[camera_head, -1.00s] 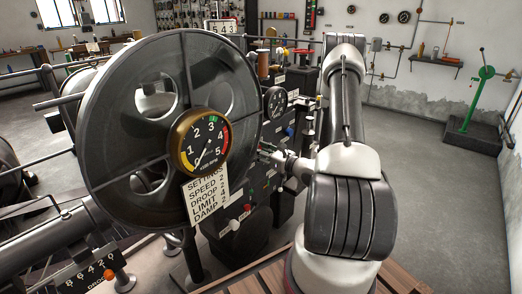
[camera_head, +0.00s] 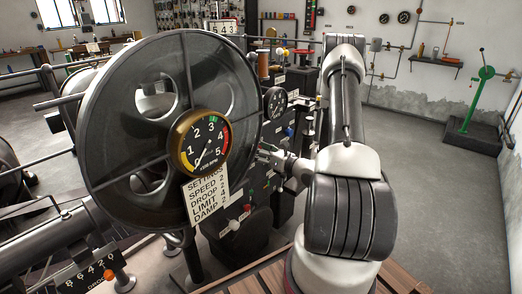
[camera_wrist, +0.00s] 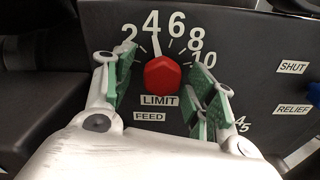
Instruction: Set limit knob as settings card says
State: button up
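The red six-sided limit knob (camera_wrist: 162,76) is in the middle of the wrist view, above a label LIMIT (camera_wrist: 159,100). Its white pointer line stands at the 4 of a scale marked 2, 4, 6, 8, 10. My gripper (camera_wrist: 164,86) is open, with one green-padded finger at each side of the knob. Gaps show between the pads and the knob; contact is not visible. The settings card (camera_head: 206,198) hangs below the speed dial in the head view. Its LIMIT line appears to read 4.
A FEED label (camera_wrist: 149,117) sits below the knob. SHUT (camera_wrist: 292,67) and RELIEF (camera_wrist: 293,110) labels are at the right of the panel. A large dark wheel (camera_head: 120,100) and the speed dial (camera_head: 201,142) stand left of my arm. Open floor (camera_head: 430,190) lies to the right.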

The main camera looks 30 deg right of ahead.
jog(key=v, duration=1.2)
jog(key=shift+r, duration=0.1)
jog(key=s+a+r+n+g+y, duration=0.1)
jog(key=s+a+n+g+y, duration=0.6)
jog(key=s+a+n+g, duration=0.6)
jog(key=s+d+r+n+g+h, duration=0.4)
jog(key=s+r+n+g+h, duration=0.15)
jog(key=s+n, duration=0.35)
notch_tip(320, 180, up, 12)
jog(key=w+d+n+t+h, duration=0.1)
jog(key=d+n+t+h, duration=0.15)
jog(key=n+h, duration=0.6)
jog(key=w+a+r+n+t, duration=0.1)
jog(key=a+r+n+t, duration=0.2)
jog(key=r, duration=0.4)
jog(key=shift+a+n+y, duration=0.4)
jog(key=shift+a+n, duration=0.25)
jog(key=shift+a, duration=0.15)
